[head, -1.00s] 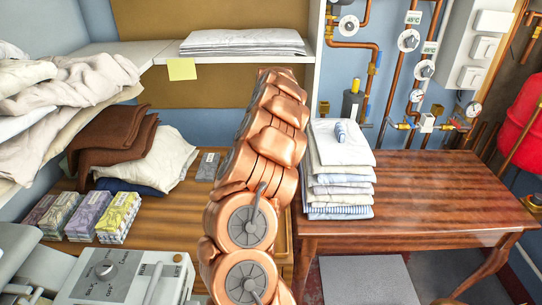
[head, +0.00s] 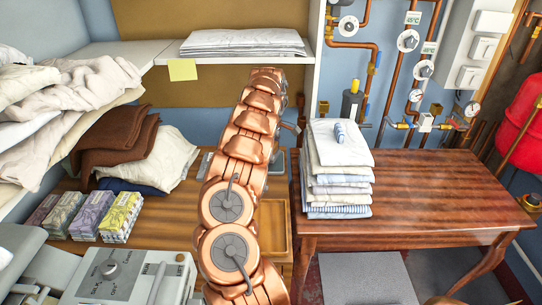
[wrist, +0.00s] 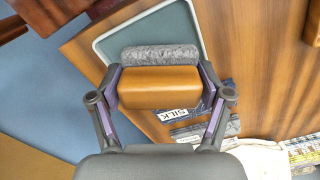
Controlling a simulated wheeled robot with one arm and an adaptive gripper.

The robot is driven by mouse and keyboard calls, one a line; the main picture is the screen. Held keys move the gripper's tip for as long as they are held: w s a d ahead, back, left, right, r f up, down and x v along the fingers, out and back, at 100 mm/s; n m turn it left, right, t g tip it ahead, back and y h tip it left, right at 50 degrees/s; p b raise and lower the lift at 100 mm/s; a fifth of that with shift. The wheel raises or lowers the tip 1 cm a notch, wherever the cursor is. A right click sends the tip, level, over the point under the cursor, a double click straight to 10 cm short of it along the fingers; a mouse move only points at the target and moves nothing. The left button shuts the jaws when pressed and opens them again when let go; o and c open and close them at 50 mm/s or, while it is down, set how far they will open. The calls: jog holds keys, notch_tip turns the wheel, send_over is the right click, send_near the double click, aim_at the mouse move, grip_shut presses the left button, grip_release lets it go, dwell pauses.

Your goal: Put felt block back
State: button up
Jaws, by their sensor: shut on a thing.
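The felt block (wrist: 160,87) shows in the wrist view as a tan block with a thick grey felt layer along its far side. My gripper (wrist: 161,90) is shut on it, one finger at each end. The block is in front of a pale grey-green tray (wrist: 147,32); I cannot tell whether it touches the tray. In the head view my copper arm hides the gripper and the block.
A dark pad labelled SILK (wrist: 178,113) lies beside the tray, with another labelled pad near it. Several patterned packs (head: 120,215) stand left on the wooden counter (head: 185,210). A stack of folded linen (head: 340,175) stands on the right table (head: 440,185). A shelf (head: 165,52) runs above.

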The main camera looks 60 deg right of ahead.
jog(key=shift+w+d, duration=0.2)
jog(key=shift+d, duration=0.15)
jog(key=shift+d, duration=0.1)
jog(key=shift+w+f+p, duration=0.1)
jog(key=shift+f+p, duration=0.15)
jog(key=shift+p, duration=0.05)
jog(key=shift+f+p, duration=0.5)
jog(key=shift+f, duration=1.1)
jog(key=shift+f, duration=0.2)
jog(key=o, duration=1)
jog(key=shift+c, duration=0.2)
jog(key=shift+r, duration=0.15)
notch_tip(320, 180, up, 11)
jog(key=shift+b, duration=1.25)
jog(key=shift+r, duration=0.55)
